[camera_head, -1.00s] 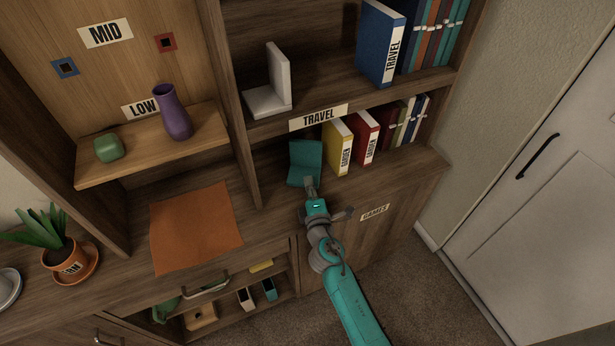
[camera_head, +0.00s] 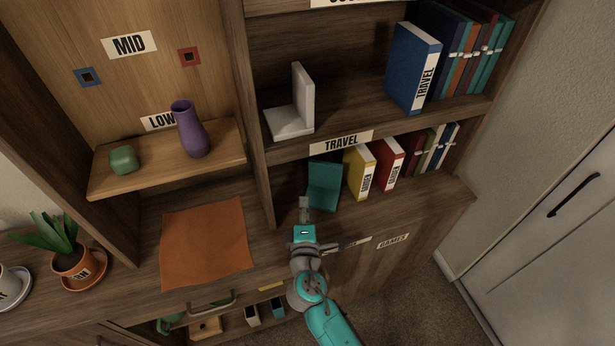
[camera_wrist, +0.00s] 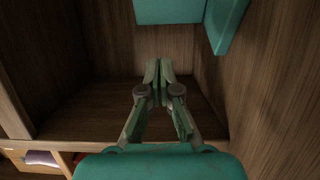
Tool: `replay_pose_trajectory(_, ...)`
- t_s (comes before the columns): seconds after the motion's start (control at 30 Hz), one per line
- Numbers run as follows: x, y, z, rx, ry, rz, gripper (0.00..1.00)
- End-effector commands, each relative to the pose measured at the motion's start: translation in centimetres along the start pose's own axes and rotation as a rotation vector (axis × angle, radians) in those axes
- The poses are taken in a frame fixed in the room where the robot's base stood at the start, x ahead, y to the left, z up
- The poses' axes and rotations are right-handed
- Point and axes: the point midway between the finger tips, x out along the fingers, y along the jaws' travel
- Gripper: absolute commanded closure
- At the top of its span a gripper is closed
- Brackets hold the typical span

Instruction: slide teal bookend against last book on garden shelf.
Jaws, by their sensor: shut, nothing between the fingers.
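The teal bookend (camera_head: 324,186) stands on the lower right shelf, just left of the yellow garden book (camera_head: 359,172). From this angle its right edge meets the yellow book's outline; I cannot tell whether they touch. The red garden book (camera_head: 388,162) stands to the right of the yellow one. My gripper (camera_head: 304,204) is shut and empty, in front of and slightly left of the bookend. In the wrist view the shut fingertips (camera_wrist: 158,80) show below the bookend (camera_wrist: 170,10), with bare wood visible between them. The books cannot be made out there.
A grey-white bookend (camera_head: 291,120) and blue travel book (camera_head: 411,70) stand on the shelf above. A wooden upright (camera_head: 257,130) bounds the bay on the left. An orange cloth (camera_head: 206,245) lies left of it. The shelf left of the teal bookend is bare.

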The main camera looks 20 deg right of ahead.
Motion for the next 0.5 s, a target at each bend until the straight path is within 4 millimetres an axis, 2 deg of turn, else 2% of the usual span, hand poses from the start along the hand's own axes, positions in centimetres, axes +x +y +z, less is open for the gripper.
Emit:
replay_pose_trajectory(0.17,1.5,0.1,-0.1,0.001,-0.005,0.000,1.00)
replay_pose_trajectory(0.5,7.1,0.1,0.0,0.001,-0.004,-0.001,1.00)
